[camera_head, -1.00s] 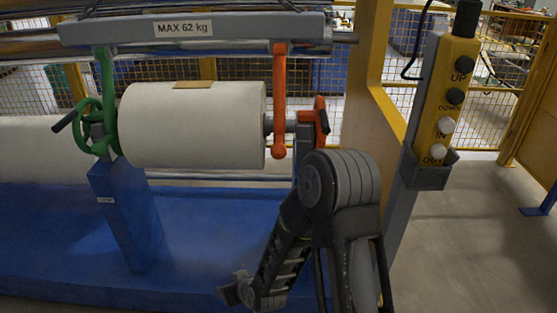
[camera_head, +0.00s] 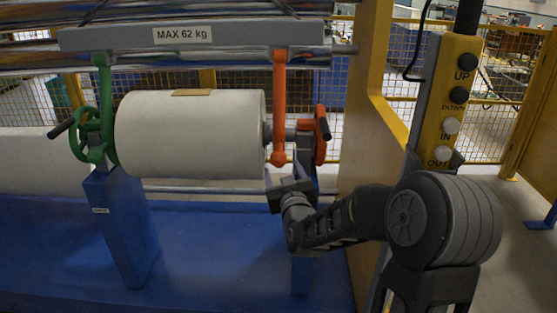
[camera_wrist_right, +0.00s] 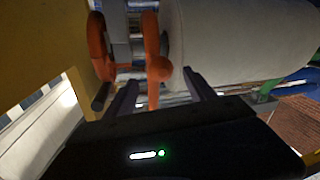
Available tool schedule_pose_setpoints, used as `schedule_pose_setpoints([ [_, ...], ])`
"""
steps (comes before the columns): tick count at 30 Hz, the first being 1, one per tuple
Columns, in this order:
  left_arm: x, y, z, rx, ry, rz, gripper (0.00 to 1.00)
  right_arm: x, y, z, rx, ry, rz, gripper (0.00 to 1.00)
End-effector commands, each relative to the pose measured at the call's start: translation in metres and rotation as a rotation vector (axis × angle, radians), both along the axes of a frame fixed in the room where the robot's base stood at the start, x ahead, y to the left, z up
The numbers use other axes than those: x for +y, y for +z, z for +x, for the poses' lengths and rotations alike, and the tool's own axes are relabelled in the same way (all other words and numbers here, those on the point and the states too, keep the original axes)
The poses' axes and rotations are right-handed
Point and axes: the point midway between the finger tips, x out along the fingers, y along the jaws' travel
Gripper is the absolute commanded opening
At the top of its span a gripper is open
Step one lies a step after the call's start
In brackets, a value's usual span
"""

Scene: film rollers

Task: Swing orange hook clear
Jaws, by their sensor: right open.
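The orange hook (camera_head: 279,105) hangs from the right part of the grey lifting beam (camera_head: 120,39), at the right end of the white film roller (camera_head: 190,140). Its rounded lower end is by the roller's shaft. My right gripper (camera_head: 283,176) is open and points up just below that end. In the right wrist view the orange hook (camera_wrist_right: 158,68) shows between the two spread fingers (camera_wrist_right: 160,88), toward their tips. I cannot tell whether either finger touches it. My left gripper is out of view.
A green hook (camera_head: 106,95) and green handwheel (camera_head: 82,135) are at the roller's left end. An orange handwheel (camera_head: 320,135) stands close right of the hook. A yellow post (camera_head: 365,120) and button pendant (camera_head: 450,100) are further right. Blue stands (camera_head: 120,225) support the roller.

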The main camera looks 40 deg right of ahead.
Motion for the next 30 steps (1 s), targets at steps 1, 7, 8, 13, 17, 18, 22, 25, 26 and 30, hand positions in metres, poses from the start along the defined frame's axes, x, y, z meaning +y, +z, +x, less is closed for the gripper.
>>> schedule_pose_setpoints([
  [1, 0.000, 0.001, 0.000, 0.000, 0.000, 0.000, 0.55, -0.003, -0.001, 0.006, 0.002, 0.001, -0.001, 0.64],
  [7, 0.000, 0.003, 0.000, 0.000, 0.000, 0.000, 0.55, -0.016, 0.000, 0.034, 0.002, 0.001, -0.001, 0.64],
  [8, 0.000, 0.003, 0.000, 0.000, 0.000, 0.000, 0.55, -0.018, -0.001, 0.038, 0.003, 0.001, -0.001, 0.64],
  [13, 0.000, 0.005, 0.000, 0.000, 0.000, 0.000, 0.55, -0.027, -0.001, 0.056, 0.002, 0.001, 0.000, 0.64],
  [17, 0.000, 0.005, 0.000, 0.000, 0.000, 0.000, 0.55, -0.029, 0.000, 0.060, 0.001, 0.001, 0.001, 0.64],
  [18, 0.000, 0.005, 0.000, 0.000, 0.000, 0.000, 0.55, -0.029, 0.000, 0.061, 0.001, 0.001, 0.001, 0.64],
  [22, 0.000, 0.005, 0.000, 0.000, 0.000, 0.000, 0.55, -0.029, 0.000, 0.060, 0.001, 0.001, 0.001, 0.64],
  [25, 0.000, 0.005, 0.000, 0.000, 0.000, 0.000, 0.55, -0.029, 0.000, 0.060, 0.001, 0.001, 0.001, 0.60],
  [26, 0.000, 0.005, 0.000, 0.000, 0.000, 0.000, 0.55, -0.029, 0.000, 0.060, 0.001, 0.001, 0.001, 0.57],
  [30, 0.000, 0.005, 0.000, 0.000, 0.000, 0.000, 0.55, -0.029, 0.000, 0.060, 0.001, 0.001, 0.001, 0.46],
])
